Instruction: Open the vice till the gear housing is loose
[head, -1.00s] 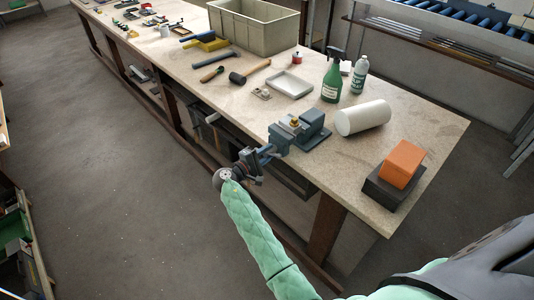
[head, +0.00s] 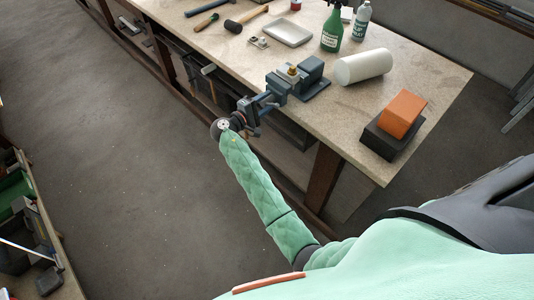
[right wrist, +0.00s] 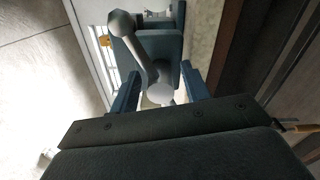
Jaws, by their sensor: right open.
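The blue-grey vice (head: 313,82) stands at the front edge of the bench. A small brass-coloured part, seemingly the gear housing (head: 292,70), sits at the top of its jaws; I cannot tell how tightly it is held. My right gripper (head: 266,101) is at the vice's front, on the handle side. In the right wrist view, its blue fingers (right wrist: 160,90) are apart, with the grey ball-ended vice handle (right wrist: 143,52) slanting between and beyond them. I cannot tell whether they touch it. The handle is mostly hidden in the head view. My left gripper is out of view.
A white cylinder (head: 363,67), an orange block on a dark block (head: 386,139), a green spray bottle (head: 331,30) and a shallow tray (head: 288,34) are on the bench (head: 345,107). Open floor lies left of the bench.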

